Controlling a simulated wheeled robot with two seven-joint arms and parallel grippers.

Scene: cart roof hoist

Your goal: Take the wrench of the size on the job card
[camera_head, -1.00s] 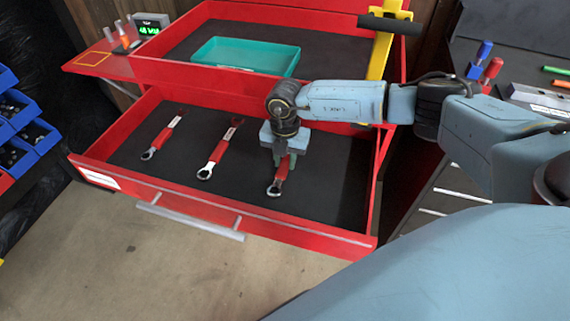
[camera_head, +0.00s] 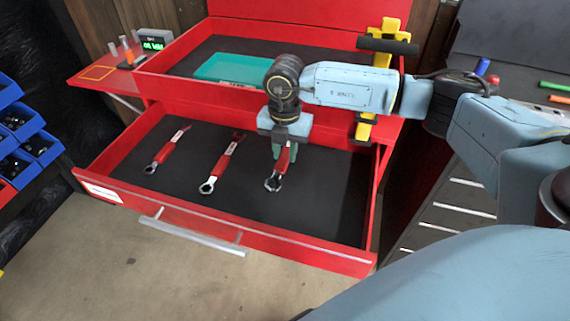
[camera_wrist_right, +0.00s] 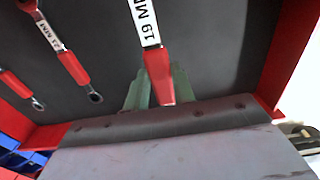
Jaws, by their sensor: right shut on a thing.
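Three red-handled wrenches are in the open lower drawer (camera_head: 310,232). My right gripper (camera_head: 284,152) is shut on the red handle of the rightmost wrench (camera_head: 274,182), which looks slightly raised above the drawer floor. In the right wrist view this wrench (camera_wrist_right: 158,75) sits between the green fingers (camera_wrist_right: 158,88), and its label seems to read 19 MM. The middle wrench (camera_head: 219,168) has a label that seems to read 21 MM in the wrist view (camera_wrist_right: 70,62). The left wrench (camera_head: 165,152) lies apart. I cannot make out a job card. My left gripper is not in view.
A teal tray (camera_head: 215,68) sits in the upper drawer, behind my right arm. A small green-lit display (camera_head: 153,44) stands on the red side shelf (camera_head: 85,84). A yellow clamp-like part with a black bar (camera_head: 384,46) is close to my right arm. Blue bins (camera_head: 40,146) are at left.

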